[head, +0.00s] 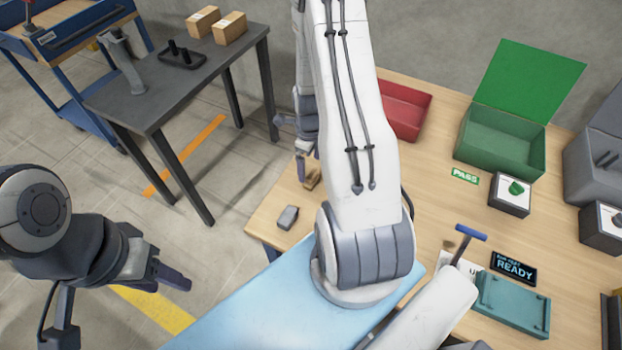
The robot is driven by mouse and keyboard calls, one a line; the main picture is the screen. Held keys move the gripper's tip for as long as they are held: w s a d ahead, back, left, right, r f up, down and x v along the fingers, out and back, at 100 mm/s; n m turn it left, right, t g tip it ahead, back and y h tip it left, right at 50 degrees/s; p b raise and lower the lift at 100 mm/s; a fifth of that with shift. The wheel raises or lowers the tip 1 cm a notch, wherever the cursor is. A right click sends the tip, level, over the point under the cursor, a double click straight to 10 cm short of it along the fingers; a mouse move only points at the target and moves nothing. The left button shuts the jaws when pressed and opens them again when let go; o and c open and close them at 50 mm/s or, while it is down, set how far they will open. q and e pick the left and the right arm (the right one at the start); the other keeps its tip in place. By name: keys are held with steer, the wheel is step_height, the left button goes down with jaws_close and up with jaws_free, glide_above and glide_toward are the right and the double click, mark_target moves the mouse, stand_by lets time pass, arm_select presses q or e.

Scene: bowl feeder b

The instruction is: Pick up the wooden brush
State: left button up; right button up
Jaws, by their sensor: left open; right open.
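A small brown wooden object that looks like the brush (313,180) lies on the wooden table near its left edge, partly hidden by my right arm. My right gripper (298,143) is open and hangs just above and beside the brush, partly covered by my arm. Whether a finger touches the brush cannot be told. My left gripper (172,276) is open and empty, out over the floor left of the table.
A small grey block (288,217) lies near the table's left edge. A red bin (405,108), an open green box (500,142), a knob box (510,195), a teal tray (512,305) and a blue-handled tool (470,233) stand on the wooden table (436,190). A light blue mat (240,310) lies in front.

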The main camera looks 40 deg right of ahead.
mark_target(311, 172)
steer(key=f, duration=0.5)
steer(key=shift+s+d, duration=0.1)
steer(key=shift+s, duration=0.1)
steer(key=c, duration=1.5)
steer(key=shift+o, duration=0.2)
steer(key=shift+r, duration=0.15)
steer(key=shift+r, duration=0.3)
steer(key=r, duration=0.3)
steer(key=shift+s+d+r, duration=0.2)
steer(key=shift+s+r, duration=0.05)
steer(key=shift+r, duration=0.15)
steer(key=s+d+r, duration=0.5)
steer(key=s+r, duration=0.1)
steer(key=s, duration=0.4)
steer(key=shift+r, duration=0.15)
